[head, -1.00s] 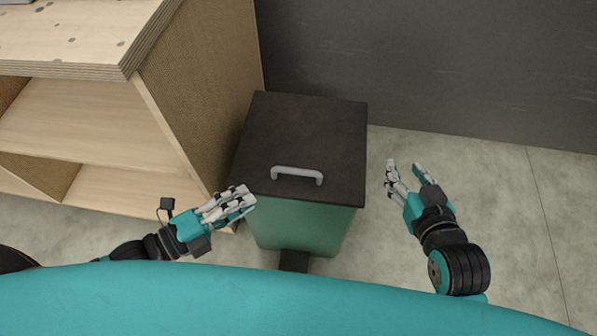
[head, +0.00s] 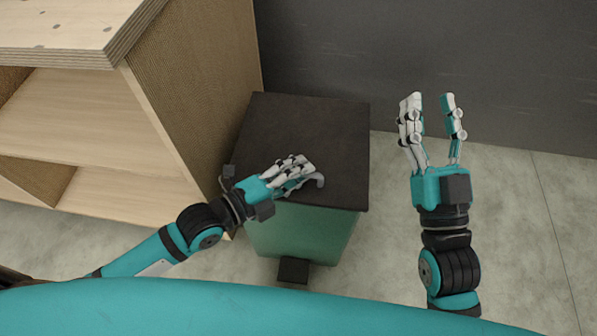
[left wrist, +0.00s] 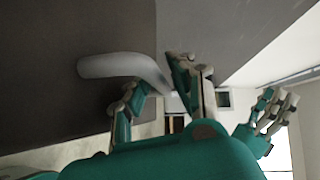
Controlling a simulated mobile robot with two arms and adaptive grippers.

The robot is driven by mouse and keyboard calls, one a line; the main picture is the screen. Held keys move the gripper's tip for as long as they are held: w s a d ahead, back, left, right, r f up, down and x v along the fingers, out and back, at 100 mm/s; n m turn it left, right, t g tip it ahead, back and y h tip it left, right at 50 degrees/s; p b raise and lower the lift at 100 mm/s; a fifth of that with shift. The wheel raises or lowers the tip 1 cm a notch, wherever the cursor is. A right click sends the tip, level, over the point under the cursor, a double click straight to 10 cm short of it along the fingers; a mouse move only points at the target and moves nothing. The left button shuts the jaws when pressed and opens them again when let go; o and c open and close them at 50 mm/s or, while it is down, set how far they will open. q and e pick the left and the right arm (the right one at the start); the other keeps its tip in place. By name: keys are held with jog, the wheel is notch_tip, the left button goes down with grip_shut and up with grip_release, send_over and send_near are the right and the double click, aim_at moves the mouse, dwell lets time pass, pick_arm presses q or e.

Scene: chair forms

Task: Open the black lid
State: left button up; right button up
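The black lid (head: 310,125) lies flat and closed on the teal bin (head: 300,235). Its light grey handle (head: 319,181) is near the lid's front edge and mostly hidden by my left gripper (head: 303,168). In the left wrist view, the handle (left wrist: 118,66) runs close to the spread fingers of my left gripper (left wrist: 155,78). That gripper looks open, and I cannot tell whether it touches the handle. My right gripper (head: 430,100) is open and empty, raised to the right of the bin. It also shows in the left wrist view (left wrist: 272,105).
A wooden shelf unit (head: 195,80) stands close along the bin's left side. A dark grey wall (head: 450,50) is behind. A black pedal (head: 293,270) sits at the bin's front bottom. The floor (head: 520,230) on the right is clear.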

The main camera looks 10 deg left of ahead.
jog(key=shift+r, duration=0.1)
pick_arm(q)
grip_shut()
dwell(0.3)
jog(key=shift+w+r+p, duration=0.2)
jog(key=shift+r+p, duration=0.55)
jog(key=shift+p, duration=0.45)
jog(key=shift+w+r+g+p, duration=0.15)
jog(key=shift+r+g+p, duration=0.15)
jog(key=shift+r+p, duration=0.5)
pick_arm(e)
notch_tip(320, 180, down, 15)
jog(key=d+g+h, duration=0.3)
jog(key=g, duration=0.7)
jog(key=s+d+f+m+g+h+p, duration=0.1)
jog(key=s+d+f+g+h+p, duration=0.25)
jog(key=s+f+g+p, duration=0.65)
pick_arm(q)
jog(key=w+r+n+g+y+p, duration=0.1)
jog(key=w+r+n+g+p, duration=0.1)
jog(key=r, duration=0.7)
jog(key=w+p, duration=0.1)
jog(key=w, duration=0.1)
jog(key=shift+w, duration=0.4)
pick_arm(e)
jog(key=s+f, duration=0.4)
jog(key=f, duration=0.6)
jog(key=s+d+f+g, duration=0.1)
jog(key=s+f, duration=0.4)
jog(key=f, duration=0.6)
